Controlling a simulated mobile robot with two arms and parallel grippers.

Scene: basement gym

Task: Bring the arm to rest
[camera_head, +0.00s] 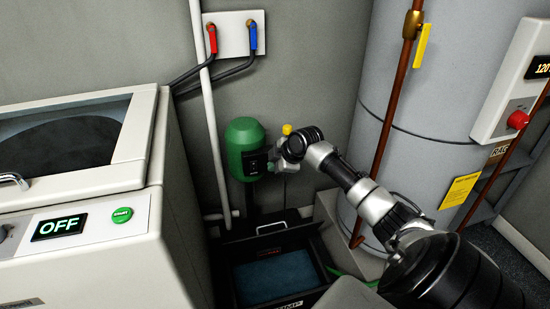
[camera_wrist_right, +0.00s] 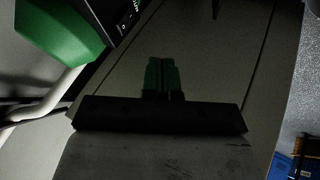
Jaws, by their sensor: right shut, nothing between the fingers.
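My right arm reaches in from the lower right of the head view. Its gripper (camera_head: 275,157) is beside the right side of a green pump unit (camera_head: 243,140) with a dark switch panel. I cannot tell from the head view whether they touch. In the right wrist view the fingers (camera_wrist_right: 162,76) are closed together and hold nothing. There the green unit (camera_wrist_right: 62,30) and its panel, marked 0, are at the upper left, apart from the fingertips. My left gripper is not in view.
A white washer (camera_head: 85,200) with an OFF display stands at left. A grey tank (camera_head: 425,95) with copper pipes stands at right, close to my arm. An open dark sump pit (camera_head: 240,300) with water lies below. Red and blue valves (camera_head: 212,38) are on the wall.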

